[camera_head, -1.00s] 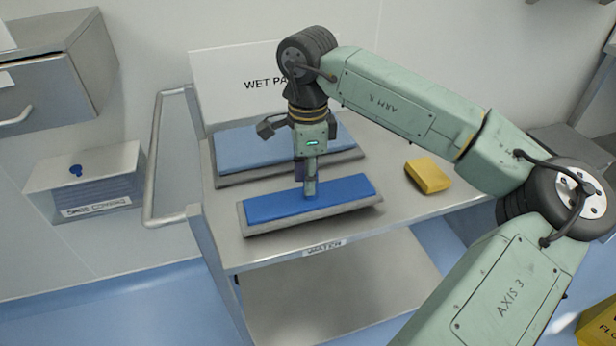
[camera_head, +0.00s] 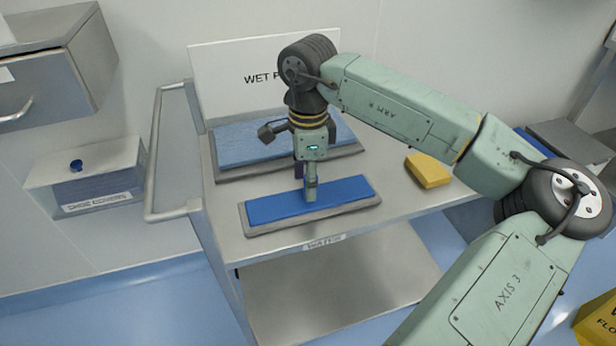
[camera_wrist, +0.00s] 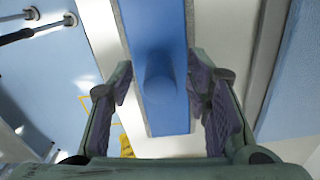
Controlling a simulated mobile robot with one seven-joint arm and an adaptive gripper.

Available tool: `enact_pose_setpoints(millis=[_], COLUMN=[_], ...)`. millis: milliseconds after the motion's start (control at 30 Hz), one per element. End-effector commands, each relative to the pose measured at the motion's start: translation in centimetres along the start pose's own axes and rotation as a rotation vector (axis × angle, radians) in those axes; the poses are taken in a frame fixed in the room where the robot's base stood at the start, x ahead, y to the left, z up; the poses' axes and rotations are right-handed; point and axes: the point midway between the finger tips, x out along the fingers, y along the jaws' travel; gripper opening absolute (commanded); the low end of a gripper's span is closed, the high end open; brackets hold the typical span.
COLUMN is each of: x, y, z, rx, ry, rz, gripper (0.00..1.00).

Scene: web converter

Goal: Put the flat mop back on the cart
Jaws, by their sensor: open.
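My gripper (camera_head: 310,190) points down just over the mop's middle. In the wrist view the mop (camera_wrist: 160,40) runs between the two fingers of my gripper (camera_wrist: 160,105), with gaps on both sides. The fingers are open. A round blue stub (camera_wrist: 160,85) on the mop shows between them.
A second, larger blue pad (camera_head: 240,145) on a grey base lies behind on the shelf, before a white "WET" sign (camera_head: 225,80). A yellow sponge-like block (camera_head: 428,170) sits to the right. The cart's push handle (camera_head: 153,160) stands at left.

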Motion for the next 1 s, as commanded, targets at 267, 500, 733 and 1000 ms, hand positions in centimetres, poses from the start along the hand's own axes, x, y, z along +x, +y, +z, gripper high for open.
enact_pose_setpoints(millis=[267,500,733,1000], x=[-1.3,-6.3,-10.6,-12.3], y=[-0.1,-0.1,-0.1,0.0], z=[-0.1,-0.1,0.0,0.0], rx=[0.001,0.003,0.001,0.001], ry=[0.003,0.003,0.001,0.000], rz=[-0.004,-0.004,-0.002,0.000], gripper=[0.44,0.44,0.44,0.44])
